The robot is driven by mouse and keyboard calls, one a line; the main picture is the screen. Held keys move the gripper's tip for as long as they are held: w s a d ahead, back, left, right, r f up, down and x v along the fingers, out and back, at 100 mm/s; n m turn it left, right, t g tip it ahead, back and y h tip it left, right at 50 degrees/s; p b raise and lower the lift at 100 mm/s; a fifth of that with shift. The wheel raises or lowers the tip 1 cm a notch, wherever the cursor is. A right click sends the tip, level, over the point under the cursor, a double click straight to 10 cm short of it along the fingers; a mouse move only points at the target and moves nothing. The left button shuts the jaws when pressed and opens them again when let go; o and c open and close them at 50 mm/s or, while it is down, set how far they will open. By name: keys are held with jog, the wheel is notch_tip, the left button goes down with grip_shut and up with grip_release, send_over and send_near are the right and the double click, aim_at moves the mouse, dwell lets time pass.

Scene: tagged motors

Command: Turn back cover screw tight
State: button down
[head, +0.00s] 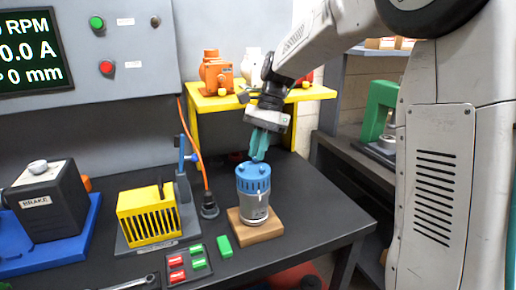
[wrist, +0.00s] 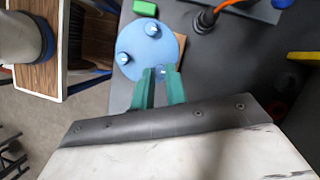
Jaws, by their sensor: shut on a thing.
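A motor (head: 240,206) with a ribbed grey body stands upright on a wooden block, its blue back cover (head: 253,178) on top. In the wrist view the round blue cover (wrist: 135,42) shows several screws: one at the upper right (wrist: 152,30), one at the left (wrist: 122,58) and a back cover screw (wrist: 161,71) at the fingertips. My gripper (head: 258,157) points down at the top of the cover. In the wrist view its green fingers (wrist: 160,72) are shut on that near screw, which they partly hide.
A wooden block (head: 267,234) carries the motor on the dark table. Red and green tags (head: 176,276) and a green block (head: 224,246) lie left of it. A yellow slotted fixture (head: 147,213) and a brake box (head: 45,198) stand further left. A yellow shelf (head: 225,101) is behind.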

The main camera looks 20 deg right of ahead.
jog(key=shift+w+r, duration=0.1)
jog(key=c, duration=1.4)
grip_release()
jog(key=v, duration=0.7)
jog(key=shift+r, duration=0.35)
jog(key=s+f+n+t+h, duration=0.1)
jog(key=s+n, duration=0.3)
jog(key=s, duration=0.6)
jog(key=s+f+n+t+h, duration=0.1)
jog(key=s+f+n, duration=0.3)
jog(key=s, duration=0.7)
jog(key=s+f+n+t+h, duration=0.1)
jog(key=s+n, duration=0.3)
jog(key=s, duration=0.7)
jog(key=shift+f+n+h, duration=0.4)
jog(key=shift+f+h, duration=0.2)
jog(key=shift+f, duration=0.2)
